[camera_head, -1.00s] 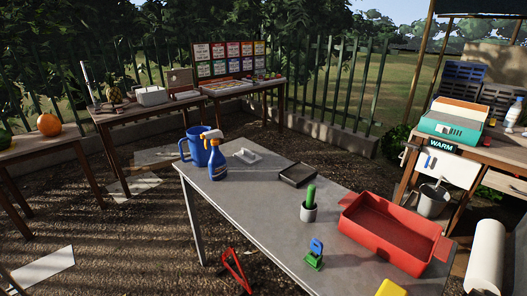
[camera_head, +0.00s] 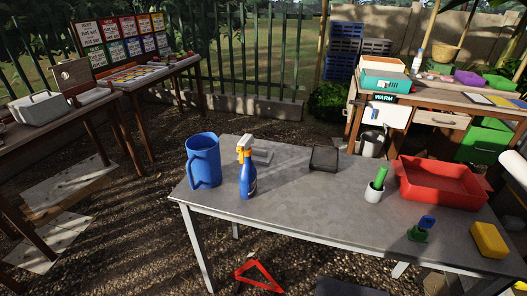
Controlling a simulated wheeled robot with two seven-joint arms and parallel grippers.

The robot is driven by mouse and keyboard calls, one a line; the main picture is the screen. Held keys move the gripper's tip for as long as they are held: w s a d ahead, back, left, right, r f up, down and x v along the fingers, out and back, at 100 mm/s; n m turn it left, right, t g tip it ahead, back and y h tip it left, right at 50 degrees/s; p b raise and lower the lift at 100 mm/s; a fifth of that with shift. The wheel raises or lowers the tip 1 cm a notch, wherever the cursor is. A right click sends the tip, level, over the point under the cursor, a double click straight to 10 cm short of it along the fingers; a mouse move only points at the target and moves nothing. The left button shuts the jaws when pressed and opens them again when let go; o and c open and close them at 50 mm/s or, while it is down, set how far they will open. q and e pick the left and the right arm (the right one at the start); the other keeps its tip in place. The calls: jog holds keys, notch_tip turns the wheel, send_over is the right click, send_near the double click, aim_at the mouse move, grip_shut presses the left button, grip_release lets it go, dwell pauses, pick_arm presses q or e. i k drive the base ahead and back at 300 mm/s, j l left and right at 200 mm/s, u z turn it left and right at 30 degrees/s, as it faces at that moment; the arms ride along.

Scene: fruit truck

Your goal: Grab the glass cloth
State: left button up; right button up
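I cannot make out a thing that is clearly a glass cloth. On the grey table (camera_head: 300,215) stand a blue jug (camera_head: 203,162) and a blue spray bottle (camera_head: 247,178) with an orange and white head. A small pale object (camera_head: 262,155) lies behind the bottle, partly hidden by it. A yellow block (camera_head: 489,240) lies at the table's right end.
The table also holds a black tray (camera_head: 324,158), a grey pot (camera_head: 374,193) with a green item, a green and blue item (camera_head: 420,230) and a red tub (camera_head: 440,185). A red triangle (camera_head: 258,274) is on the ground. A wooden bench (camera_head: 450,100) stands behind. The table's front middle is clear.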

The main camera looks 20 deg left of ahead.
aim_at(259, 156)
jog(key=k+j+z, duration=0.1)
jog(key=j+z, duration=0.15)
jog(key=j, duration=0.15)
jog(key=k+j+z, duration=0.2)
jog(key=j, duration=0.2)
jog(key=k+j+z, duration=0.25)
jog(key=j, duration=0.15)
jog(key=i, duration=0.1)
